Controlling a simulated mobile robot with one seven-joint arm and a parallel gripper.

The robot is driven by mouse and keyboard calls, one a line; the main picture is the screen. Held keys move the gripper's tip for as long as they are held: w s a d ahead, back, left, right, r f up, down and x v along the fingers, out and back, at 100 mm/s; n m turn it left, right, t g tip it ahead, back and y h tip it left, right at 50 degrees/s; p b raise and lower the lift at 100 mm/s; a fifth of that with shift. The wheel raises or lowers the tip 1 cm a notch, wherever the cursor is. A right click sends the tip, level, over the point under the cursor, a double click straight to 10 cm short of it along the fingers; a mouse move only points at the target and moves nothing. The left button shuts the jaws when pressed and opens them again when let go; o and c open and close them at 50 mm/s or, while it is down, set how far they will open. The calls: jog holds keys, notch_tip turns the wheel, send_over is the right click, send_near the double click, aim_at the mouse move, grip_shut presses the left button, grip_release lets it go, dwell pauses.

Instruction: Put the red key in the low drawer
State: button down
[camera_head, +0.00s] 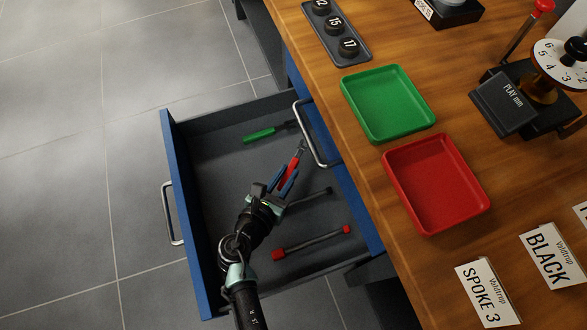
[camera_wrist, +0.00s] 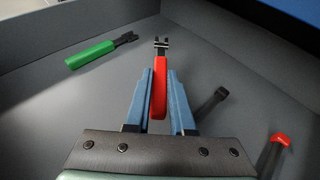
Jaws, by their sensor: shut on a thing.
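The red key (camera_head: 295,163), with a red handle and a dark metal head, is between the blue fingers of my gripper (camera_head: 284,181). In the wrist view the red key (camera_wrist: 160,88) points away from my gripper (camera_wrist: 160,80), which is shut on its handle. The low drawer (camera_head: 222,185) is pulled open, with a grey inside and a blue front. My gripper and the key are over the inside of this drawer. I cannot tell whether the key touches the drawer floor.
A green-handled tool (camera_head: 262,135), a dark tool (camera_head: 312,197) and a red-ended tool (camera_head: 312,243) lie in the drawer. The upper drawer's handle (camera_head: 316,138) juts out close to the key. Green (camera_head: 388,103) and red (camera_head: 435,183) trays stand on the wooden bench.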

aim_at(294, 167)
jog(key=b+x, duration=0.1)
jog(key=x, duration=0.1)
jog(key=f+b+x, duration=0.1)
jog(key=b+x, duration=0.1)
jog(key=x, duration=0.1)
jog(key=shift+s+a+b, duration=0.1)
jog(key=shift+s+b, duration=0.15)
jog(key=shift+b, duration=0.05)
jog(key=shift+w, duration=0.1)
jog(key=shift+r, duration=0.1)
jog(key=c, duration=0.8)
grip_release()
jog(key=shift+o, duration=0.2)
